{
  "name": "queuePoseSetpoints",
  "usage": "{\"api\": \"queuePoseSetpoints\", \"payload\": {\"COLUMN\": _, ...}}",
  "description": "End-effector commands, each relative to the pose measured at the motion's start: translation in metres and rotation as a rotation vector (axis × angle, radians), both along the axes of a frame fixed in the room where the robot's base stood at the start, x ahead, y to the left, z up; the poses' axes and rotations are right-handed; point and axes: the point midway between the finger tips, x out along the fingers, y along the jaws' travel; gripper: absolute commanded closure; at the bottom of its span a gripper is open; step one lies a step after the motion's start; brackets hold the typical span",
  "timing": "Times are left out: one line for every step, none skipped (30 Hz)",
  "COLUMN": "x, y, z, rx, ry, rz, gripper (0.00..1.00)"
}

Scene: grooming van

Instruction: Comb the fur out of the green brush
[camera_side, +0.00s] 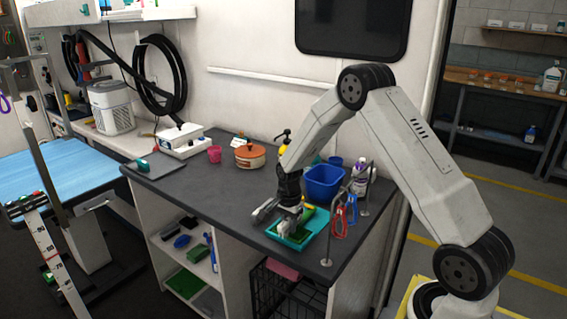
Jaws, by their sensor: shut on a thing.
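My gripper (283,214) points down over a teal tray (273,232) on the dark counter. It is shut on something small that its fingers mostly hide. A green piece (308,211) shows right beside the fingers, over the tray, and looks like the green brush. More green shows low inside the tray. I cannot make out the bristles, any fur or a comb at this size.
A blue bin (324,183) stands behind the tray. Red and blue looped tools (340,220) hang on a stand to its right, near a white bottle (360,180).

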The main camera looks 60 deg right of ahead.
Motion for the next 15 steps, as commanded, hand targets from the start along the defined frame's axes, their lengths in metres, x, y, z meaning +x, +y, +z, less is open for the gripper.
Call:
{"api": "queuePoseSetpoints", "payload": {"x": 0.0, "y": 0.006, "z": 0.0, "rx": 0.001, "ry": 0.001, "rz": 0.001, "gripper": 1.0}}
{"api": "queuePoseSetpoints", "payload": {"x": 0.0, "y": 0.008, "z": -0.001, "rx": 0.001, "ry": 0.002, "rz": 0.001, "gripper": 1.0}}
{"api": "queuePoseSetpoints", "payload": {"x": 0.0, "y": 0.012, "z": -0.001, "rx": 0.001, "ry": 0.002, "rz": 0.002, "gripper": 1.0}}
{"api": "queuePoseSetpoints", "payload": {"x": -0.001, "y": 0.015, "z": -0.001, "rx": 0.001, "ry": 0.002, "rz": 0.003, "gripper": 1.0}}
{"api": "queuePoseSetpoints", "payload": {"x": 0.003, "y": 0.014, "z": -0.001, "rx": 0.001, "ry": 0.001, "rz": 0.001, "gripper": 1.0}}
{"api": "queuePoseSetpoints", "payload": {"x": 0.007, "y": 0.013, "z": -0.001, "rx": 0.0, "ry": 0.0, "rz": 0.0, "gripper": 1.0}}
{"api": "queuePoseSetpoints", "payload": {"x": 0.01, "y": 0.013, "z": -0.001, "rx": 0.0, "ry": 0.0, "rz": 0.0, "gripper": 1.0}}
{"api": "queuePoseSetpoints", "payload": {"x": 0.013, "y": 0.013, "z": -0.001, "rx": 0.0, "ry": 0.001, "rz": 0.0, "gripper": 1.0}}
{"api": "queuePoseSetpoints", "payload": {"x": 0.013, "y": 0.009, "z": -0.001, "rx": 0.001, "ry": 0.002, "rz": -0.003, "gripper": 1.0}}
{"api": "queuePoseSetpoints", "payload": {"x": 0.012, "y": 0.006, "z": 0.0, "rx": 0.001, "ry": 0.002, "rz": -0.003, "gripper": 1.0}}
{"api": "queuePoseSetpoints", "payload": {"x": 0.012, "y": 0.003, "z": -0.001, "rx": 0.001, "ry": 0.002, "rz": -0.003, "gripper": 1.0}}
{"api": "queuePoseSetpoints", "payload": {"x": 0.012, "y": -0.001, "z": 0.0, "rx": 0.0, "ry": 0.001, "rz": -0.004, "gripper": 1.0}}
{"api": "queuePoseSetpoints", "payload": {"x": 0.012, "y": -0.004, "z": 0.0, "rx": 0.0, "ry": 0.001, "rz": -0.004, "gripper": 1.0}}
{"api": "queuePoseSetpoints", "payload": {"x": 0.012, "y": -0.006, "z": 0.0, "rx": 0.0, "ry": 0.001, "rz": -0.004, "gripper": 1.0}}
{"api": "queuePoseSetpoints", "payload": {"x": 0.012, "y": -0.01, "z": 0.0, "rx": 0.0, "ry": 0.001, "rz": -0.003, "gripper": 1.0}}
